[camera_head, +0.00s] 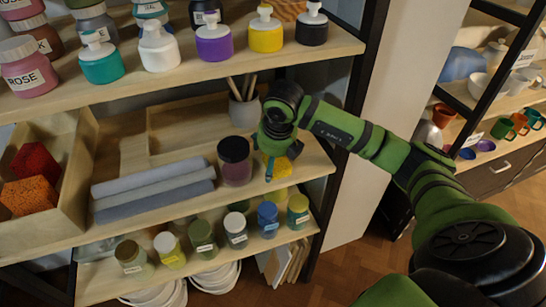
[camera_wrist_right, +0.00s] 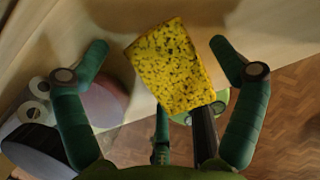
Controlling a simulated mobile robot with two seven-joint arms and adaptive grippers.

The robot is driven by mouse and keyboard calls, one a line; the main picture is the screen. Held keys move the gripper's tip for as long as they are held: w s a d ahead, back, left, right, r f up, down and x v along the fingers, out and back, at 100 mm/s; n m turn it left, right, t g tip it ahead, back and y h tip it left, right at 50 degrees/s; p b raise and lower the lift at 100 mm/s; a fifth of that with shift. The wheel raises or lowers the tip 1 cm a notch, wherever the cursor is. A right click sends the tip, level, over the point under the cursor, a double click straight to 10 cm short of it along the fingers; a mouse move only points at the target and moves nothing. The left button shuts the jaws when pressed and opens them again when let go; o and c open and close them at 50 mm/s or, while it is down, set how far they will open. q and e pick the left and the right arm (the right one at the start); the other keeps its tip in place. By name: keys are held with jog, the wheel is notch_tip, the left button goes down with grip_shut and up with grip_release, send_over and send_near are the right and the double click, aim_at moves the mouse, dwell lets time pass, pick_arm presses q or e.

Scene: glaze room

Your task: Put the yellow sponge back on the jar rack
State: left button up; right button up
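The yellow sponge (camera_head: 283,168), speckled with dark spots, is at the right front end of the middle shelf of the jar rack (camera_head: 315,168). It also shows in the wrist view (camera_wrist_right: 172,65), overlapping the shelf's front edge; whether it rests on the board or is just above it I cannot tell. My right gripper (camera_head: 280,150) is over the sponge, partly hiding it in the head view. In the wrist view its fingers (camera_wrist_right: 160,62) are spread on both sides of the sponge, with a visible gap on the left. My left gripper is out of view.
A dark-lidded purple jar (camera_head: 235,160) stands close left of the sponge, with a brush cup (camera_head: 244,108) behind. Grey-blue rolls (camera_head: 153,188) and a wooden bin (camera_head: 70,200) lie farther left. Several jars line the shelves above and below. Open floor (camera_head: 345,265) is at the right.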

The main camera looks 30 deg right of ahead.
jog(key=shift+s+r, duration=0.15)
jog(key=shift+r+p, duration=0.35)
jog(key=shift+r+b, duration=0.3)
jog(key=shift+b, duration=0.55)
pick_arm(q)
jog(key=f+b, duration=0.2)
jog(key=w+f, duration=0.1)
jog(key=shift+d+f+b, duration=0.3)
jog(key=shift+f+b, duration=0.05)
jog(key=shift+b, duration=0.05)
pick_arm(e)
jog(key=s+a, duration=0.2)
jog(key=s, duration=1)
jog(key=shift+a, duration=0.4)
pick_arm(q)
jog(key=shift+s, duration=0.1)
